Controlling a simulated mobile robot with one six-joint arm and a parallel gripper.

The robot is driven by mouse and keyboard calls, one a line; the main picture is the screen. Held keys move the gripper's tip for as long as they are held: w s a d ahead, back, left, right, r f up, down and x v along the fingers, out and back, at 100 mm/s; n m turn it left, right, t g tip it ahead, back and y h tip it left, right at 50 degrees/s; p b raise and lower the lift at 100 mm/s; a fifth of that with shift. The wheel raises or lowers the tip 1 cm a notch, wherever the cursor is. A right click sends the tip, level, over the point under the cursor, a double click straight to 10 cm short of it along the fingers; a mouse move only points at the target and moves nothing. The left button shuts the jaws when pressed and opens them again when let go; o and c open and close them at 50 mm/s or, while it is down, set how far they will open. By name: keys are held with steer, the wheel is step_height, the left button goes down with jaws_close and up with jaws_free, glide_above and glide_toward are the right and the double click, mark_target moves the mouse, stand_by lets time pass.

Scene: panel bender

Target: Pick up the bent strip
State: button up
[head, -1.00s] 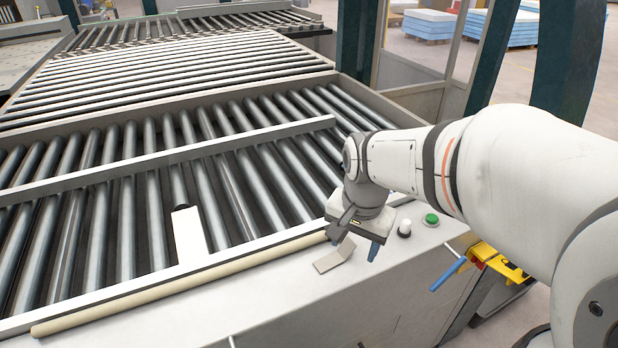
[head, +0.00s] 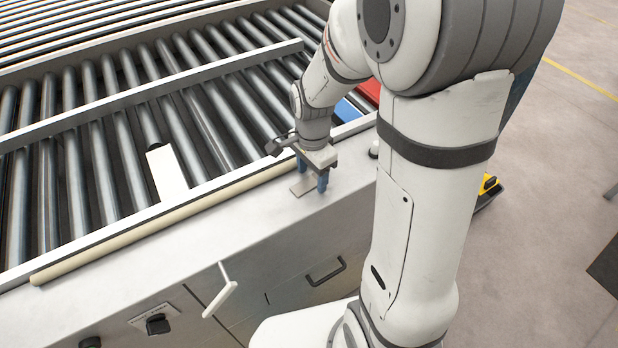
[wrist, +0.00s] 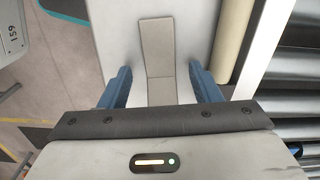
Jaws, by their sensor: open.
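The bent strip (wrist: 157,50) is a flat beige-grey piece with a bend line across it, lying on the pale metal ledge. In the wrist view it runs between the two blue fingers of my gripper (wrist: 160,84), with a gap on each side. In the head view the bent strip (head: 303,187) shows just left of and below my gripper (head: 311,186), partly hidden by the fingers. My gripper is open, pointing down at the strip, and holds nothing.
A beige rounded bar (head: 150,235) runs along the ledge beside the rollers (head: 110,130). A white strip (head: 167,172) lies on the rollers. A white lever handle (head: 221,296) sticks out from the cabinet front. The ledge (head: 240,220) is clear left of my gripper.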

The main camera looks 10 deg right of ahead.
steer(key=shift+f, duration=0.2)
steer(key=c, duration=1.1)
steer(key=shift+r, duration=0.1)
